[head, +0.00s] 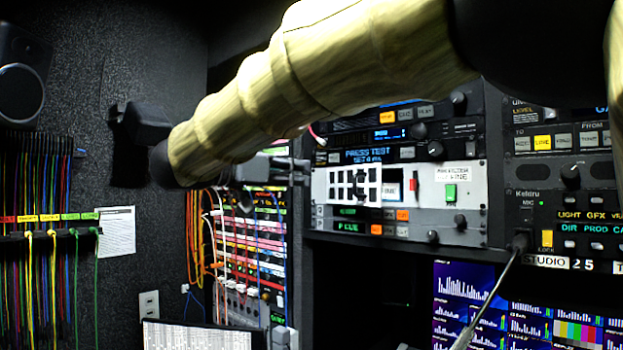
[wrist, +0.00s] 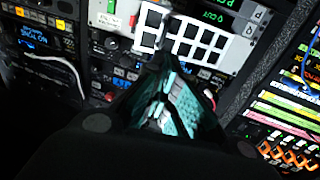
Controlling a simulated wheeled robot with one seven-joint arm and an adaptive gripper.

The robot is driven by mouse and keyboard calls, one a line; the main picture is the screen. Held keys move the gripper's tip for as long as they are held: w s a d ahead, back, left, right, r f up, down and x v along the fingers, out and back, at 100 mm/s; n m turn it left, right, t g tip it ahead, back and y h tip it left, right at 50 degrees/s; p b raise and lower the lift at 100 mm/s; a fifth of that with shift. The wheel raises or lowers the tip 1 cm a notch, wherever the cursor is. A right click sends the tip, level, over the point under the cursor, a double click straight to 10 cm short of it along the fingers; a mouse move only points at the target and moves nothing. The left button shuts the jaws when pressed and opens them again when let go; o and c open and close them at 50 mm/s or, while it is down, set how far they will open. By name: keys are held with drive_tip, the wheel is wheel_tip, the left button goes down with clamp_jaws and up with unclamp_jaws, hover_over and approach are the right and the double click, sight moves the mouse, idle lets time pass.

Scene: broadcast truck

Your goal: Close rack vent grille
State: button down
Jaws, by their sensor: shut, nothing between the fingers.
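The vent grille (head: 344,172) is a small white plate with rows of dark square holes, on the pale grey rack panel (head: 468,187). In the wrist view the grille (wrist: 186,27) appears upside down, just beyond my fingertips. It seems to stand out from the panel, but I cannot tell by how much. A red tab (head: 413,180) and a green button (head: 450,193) are to its right. My gripper (head: 304,171) is left of the grille in the head view, partly hidden by my arm. In the wrist view my gripper (wrist: 163,68) is shut and empty; contact with the grille is unclear.
Rack units with knobs and lit buttons (head: 387,117) surround the panel. A patch bay with coloured cables (head: 250,245) is at the left. A microphone stalk (head: 495,285) sticks out at the right, before the monitors (head: 465,290).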

drive_tip(key=p+x, duration=0.4)
drive_tip(key=x, duration=0.8)
drive_tip(key=shift+w+d, duration=0.25)
drive_tip(key=shift+w, duration=0.05)
